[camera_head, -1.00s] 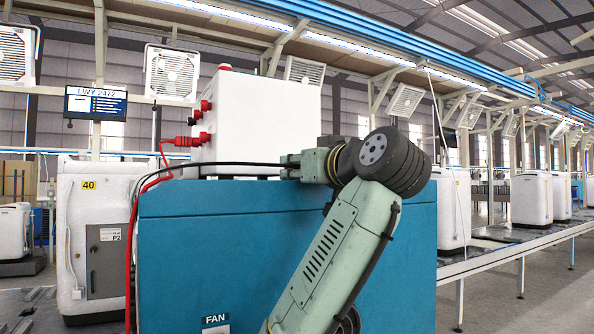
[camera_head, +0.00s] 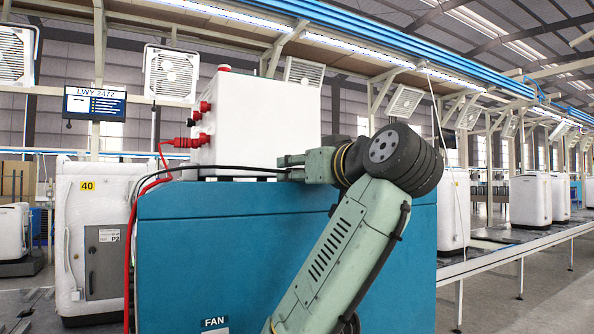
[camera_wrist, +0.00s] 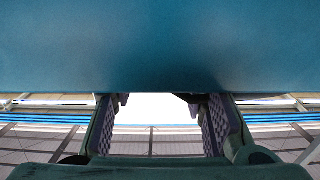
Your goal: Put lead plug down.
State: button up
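My gripper (camera_head: 284,167) is at the top edge of the blue cabinet (camera_head: 240,240), in front of the white box (camera_head: 255,120). The wrist view shows my gripper (camera_wrist: 158,125) with its two fingers apart and no object visible between them. A black lead (camera_head: 230,167) runs along the cabinet top and ends by the fingertips. I cannot make out a plug on that end. A red plug (camera_head: 183,142) on a red lead (camera_head: 128,240) sits at the left side of the white box.
The blue cabinet fills the upper wrist view, close to the fingers. A white machine (camera_head: 85,190) stands to the left, with a sign (camera_head: 95,102) above it. A conveyor (camera_head: 510,240) with white units runs along the right.

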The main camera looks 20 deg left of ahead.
jog(key=b+v, duration=0.5)
jog(key=v, duration=0.5)
jog(key=shift+b, duration=0.4)
jog(key=shift+d+r, duration=0.15)
jog(key=shift+r, duration=0.05)
jog(key=shift+s, duration=0.1)
